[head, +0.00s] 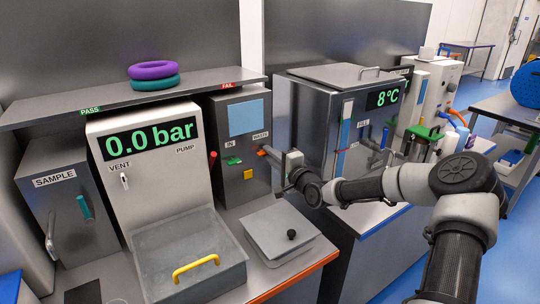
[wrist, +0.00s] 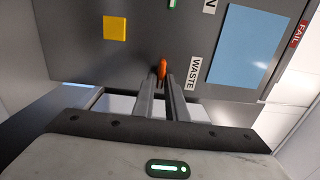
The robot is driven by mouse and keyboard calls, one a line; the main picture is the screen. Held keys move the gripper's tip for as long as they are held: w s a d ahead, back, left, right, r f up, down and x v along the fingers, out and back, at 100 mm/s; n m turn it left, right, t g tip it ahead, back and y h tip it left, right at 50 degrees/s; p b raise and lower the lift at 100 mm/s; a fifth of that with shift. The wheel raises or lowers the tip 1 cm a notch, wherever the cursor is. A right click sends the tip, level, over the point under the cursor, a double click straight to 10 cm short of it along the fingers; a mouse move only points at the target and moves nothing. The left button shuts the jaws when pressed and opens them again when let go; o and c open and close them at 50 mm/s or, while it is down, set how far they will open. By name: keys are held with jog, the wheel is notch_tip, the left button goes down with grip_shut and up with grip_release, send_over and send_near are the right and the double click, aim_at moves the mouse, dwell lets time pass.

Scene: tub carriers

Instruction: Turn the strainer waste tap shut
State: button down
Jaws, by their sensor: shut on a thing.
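The strainer unit is a dark grey cabinet (head: 243,188) with taps labelled IN and WASTE. The waste tap has an orange handle (wrist: 163,67) beside the WASTE label; it also shows in the head view (head: 262,153). My gripper (wrist: 164,82) is shut on this orange handle, with a fingertip on either side of it. In the head view my gripper (head: 272,157) reaches the cabinet from the right. The handle's inner part is partly hidden by the fingers, and its exact angle is hard to tell. The IN tap has a green handle (head: 233,161).
A yellow square (head: 248,174) and a pale blue panel (head: 246,117) are on the same cabinet face. A grey lidded box with a black knob (head: 291,235) stands below. The 8 °C bath (head: 345,115) stands close on the right. A shelf (head: 190,90) overhangs the cabinet.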

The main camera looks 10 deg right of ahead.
dwell(0.3)
jog(key=c, duration=1.8)
grip_release()
jog(key=p+v, duration=0.1)
jog(key=v, duration=1.6)
jog(key=shift+s, duration=0.25)
jog(key=shift+f, duration=0.1)
